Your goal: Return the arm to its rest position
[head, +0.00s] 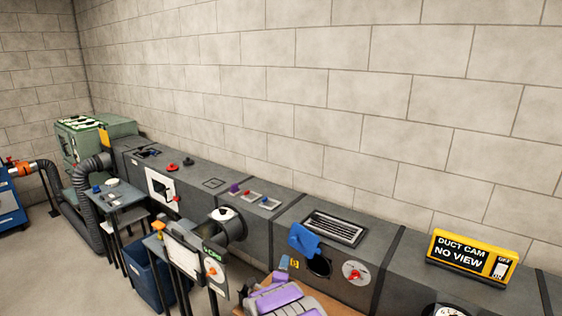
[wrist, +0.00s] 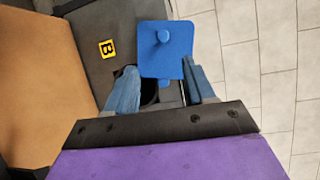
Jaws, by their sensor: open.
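My gripper (wrist: 158,64) shows in the wrist view with its two blue fingers spread apart and nothing held between them. A blue flap (wrist: 163,30) with a round knob lies just beyond the fingertips; I cannot tell whether they touch it. In the head view the blue flap (head: 303,239) is tilted up beside a dark round opening (head: 319,266) in the grey duct (head: 385,243). Purple and grey parts stand at the bottom middle of the head view; I cannot make out gripper fingers there.
A yellow B tag (wrist: 107,49) sits on the duct. A brown box (wrist: 38,85) is close on the left. The duct carries a vent grille (head: 334,228), a red-handled dial (head: 355,272) and a yellow sign (head: 472,258). A blue bin (head: 146,275) and small tables stand left.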

